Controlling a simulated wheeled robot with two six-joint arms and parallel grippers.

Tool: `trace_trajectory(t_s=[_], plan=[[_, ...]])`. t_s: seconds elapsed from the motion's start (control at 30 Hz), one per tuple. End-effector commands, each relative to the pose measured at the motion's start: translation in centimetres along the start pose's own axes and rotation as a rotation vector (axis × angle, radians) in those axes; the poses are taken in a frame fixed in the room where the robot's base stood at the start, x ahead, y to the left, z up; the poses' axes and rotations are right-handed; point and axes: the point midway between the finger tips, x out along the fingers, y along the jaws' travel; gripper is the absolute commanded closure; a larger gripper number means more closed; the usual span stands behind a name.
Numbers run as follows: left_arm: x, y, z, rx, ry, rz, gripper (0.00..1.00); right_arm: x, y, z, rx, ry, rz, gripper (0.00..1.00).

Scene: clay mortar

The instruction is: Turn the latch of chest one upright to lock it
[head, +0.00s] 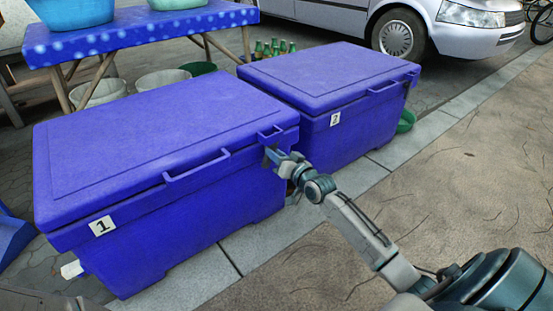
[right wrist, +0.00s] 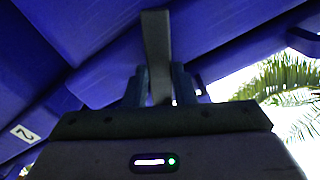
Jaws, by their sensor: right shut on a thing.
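Chest one (head: 150,130) is a blue cool box with a closed lid and a white label "1" (head: 102,226) on its front. Its latch shows in the right wrist view as a flat dark grey bar (right wrist: 156,50). My right gripper (head: 273,156) is at the right end of chest one's front, just under the lid rim. In the right wrist view its two fingers (right wrist: 160,88) stand on either side of the bar and are shut on it. In the head view the gripper mostly hides the latch, so its exact angle is hard to tell. My left gripper is not in view.
Chest two (head: 330,75), also blue and closed, stands close behind on the right. A blue table (head: 130,35) with tubs is behind chest one. Green bottles (head: 275,48) and a silver vehicle (head: 400,25) are farther back. The pavement (head: 450,170) at right is clear.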

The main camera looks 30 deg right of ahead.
Motion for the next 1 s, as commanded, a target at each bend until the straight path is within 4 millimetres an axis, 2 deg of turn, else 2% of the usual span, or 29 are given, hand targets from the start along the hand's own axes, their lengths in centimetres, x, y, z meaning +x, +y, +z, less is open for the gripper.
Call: trace_trajectory(t_s=[0.3,0.5,1.0], plan=[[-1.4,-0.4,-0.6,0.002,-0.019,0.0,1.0,-0.1,0.1,0.3,-0.266,-0.002,0.0,0.99],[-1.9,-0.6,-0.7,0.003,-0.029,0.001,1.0,0.0,0.1,0.3,-0.384,-0.003,0.001,0.99],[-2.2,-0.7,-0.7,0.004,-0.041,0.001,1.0,0.0,0.1,0.1,-0.485,-0.003,0.001,0.99]])
